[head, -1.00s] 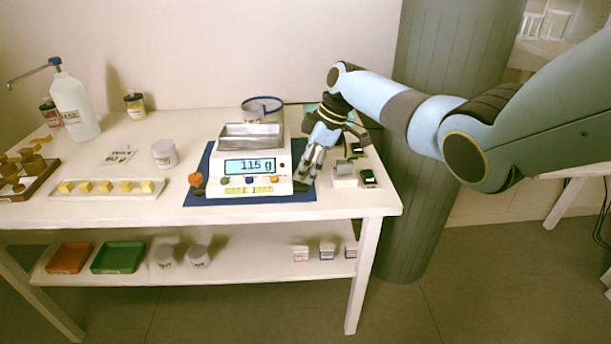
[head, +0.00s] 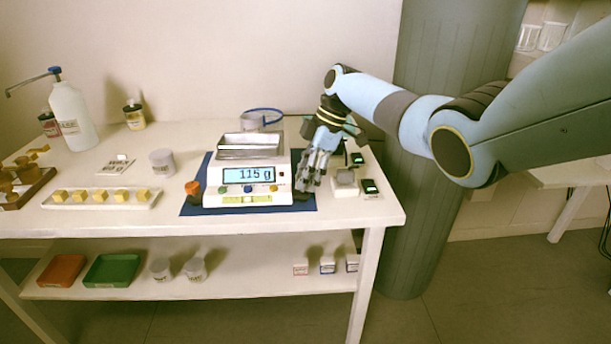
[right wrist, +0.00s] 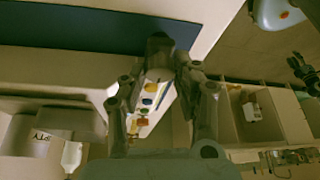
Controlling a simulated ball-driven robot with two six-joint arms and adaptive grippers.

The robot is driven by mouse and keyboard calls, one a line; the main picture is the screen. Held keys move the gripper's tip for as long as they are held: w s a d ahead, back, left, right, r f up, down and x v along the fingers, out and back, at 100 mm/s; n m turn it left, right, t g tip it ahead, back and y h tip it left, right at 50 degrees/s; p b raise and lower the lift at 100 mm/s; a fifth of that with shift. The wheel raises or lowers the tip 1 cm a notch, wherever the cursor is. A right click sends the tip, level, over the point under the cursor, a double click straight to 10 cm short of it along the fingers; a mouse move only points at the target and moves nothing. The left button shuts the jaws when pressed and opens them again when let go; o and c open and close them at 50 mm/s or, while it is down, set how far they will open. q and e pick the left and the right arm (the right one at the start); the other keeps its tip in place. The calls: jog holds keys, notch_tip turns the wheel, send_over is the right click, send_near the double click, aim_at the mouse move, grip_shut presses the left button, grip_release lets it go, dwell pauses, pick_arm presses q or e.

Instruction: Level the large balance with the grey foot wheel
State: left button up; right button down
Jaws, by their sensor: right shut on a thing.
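The large balance (head: 225,187) stands on a blue mat (head: 191,207) with a metal pan (head: 250,146) on top. Its display reads 115 g, and a yellow-green strip (head: 246,199) with markings runs along its front; I cannot read a bubble there. An orange foot wheel (head: 193,188) is at its left front corner. The dark grey foot wheel (head: 301,196) is at its right front corner, mostly behind my fingers. My right gripper (head: 309,184) is shut on that wheel, pointing down. A dark round part (right wrist: 160,43) shows between its fingertips in the right wrist view. My left gripper is not in view.
Right of the gripper stands a small balance (head: 345,182) with a dark display (head: 369,187), close to my fingers. A white tray (head: 100,203) of yellow cubes, a jar (head: 162,162) and a pump bottle (head: 72,118) are to the left. The table's front edge is near.

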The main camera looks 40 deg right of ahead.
jog(key=c, duration=1)
grip_release()
jog(key=shift+r, duration=0.1)
jog(key=v, duration=1.2)
jog(key=shift+a, duration=0.1)
